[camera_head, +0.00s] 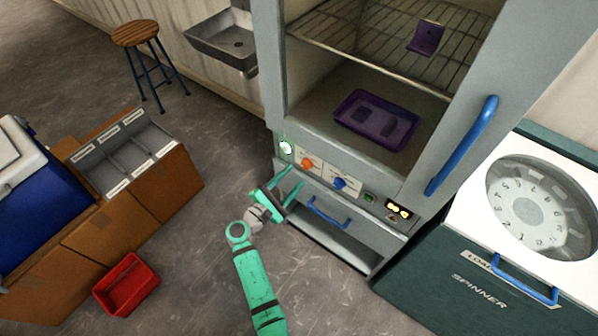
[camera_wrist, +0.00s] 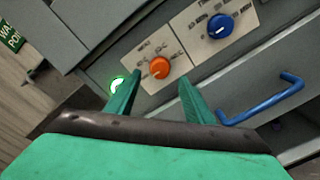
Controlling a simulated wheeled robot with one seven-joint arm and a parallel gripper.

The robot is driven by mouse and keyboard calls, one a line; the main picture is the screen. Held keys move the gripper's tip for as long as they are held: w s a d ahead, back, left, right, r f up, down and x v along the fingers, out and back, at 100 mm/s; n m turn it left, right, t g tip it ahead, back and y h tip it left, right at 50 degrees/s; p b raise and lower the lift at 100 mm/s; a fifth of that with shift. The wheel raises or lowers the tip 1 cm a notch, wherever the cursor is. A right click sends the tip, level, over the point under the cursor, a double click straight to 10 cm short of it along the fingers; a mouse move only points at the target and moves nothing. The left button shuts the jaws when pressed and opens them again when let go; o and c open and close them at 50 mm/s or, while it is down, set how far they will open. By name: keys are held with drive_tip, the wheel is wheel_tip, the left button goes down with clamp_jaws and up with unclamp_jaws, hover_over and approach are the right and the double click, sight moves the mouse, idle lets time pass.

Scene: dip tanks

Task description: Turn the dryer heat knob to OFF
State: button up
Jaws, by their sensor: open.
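The dryer (camera_head: 275,70) is a tall grey cabinet with a control panel below its chamber. An orange knob (camera_head: 307,163) sits on a white plate at the panel's left. A blue knob (camera_head: 339,183) sits on the plate to its right. In the wrist view the orange knob (camera_wrist: 159,68) shows between and beyond my fingertips, and the blue knob (camera_wrist: 220,26) is up and right. The plate lettering is too small to read surely, so I cannot tell which knob is heat. My green gripper (camera_head: 291,181) is open and empty, in front of the panel, apart from the knobs.
A lit green-white button (camera_head: 286,148) is left of the orange knob. A blue drawer handle (camera_head: 328,213) juts out below the panel. The spinner (camera_head: 480,285) stands right. A red bin (camera_head: 127,285) and brown cabinets (camera_head: 160,200) are left. Floor between is clear.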

drive_tip(key=shift+v, duration=2.75)
drive_tip(key=s+d+f+m+g+y, duration=0.25)
drive_tip(key=s+f+y, duration=0.25)
drive_tip(key=s+f, duration=0.65)
drive_tip(key=s+f+m+y, duration=0.2)
drive_tip(key=s+m+y, duration=0.2)
drive_tip(key=s, duration=0.7)
drive_tip(key=s+d+r+m+t, duration=0.2)
drive_tip(key=s+r+m, duration=0.4)
drive_tip(key=r, duration=0.5)
drive_tip(key=s+d+r+m+t+y, duration=0.1)
drive_tip(key=s+d+r+m+t, duration=0.1)
drive_tip(key=s+r+m, duration=0.5)
drive_tip(key=s+r, duration=0.4)
drive_tip(key=r, duration=0.1)
drive_tip(key=shift+r+y, duration=0.3)
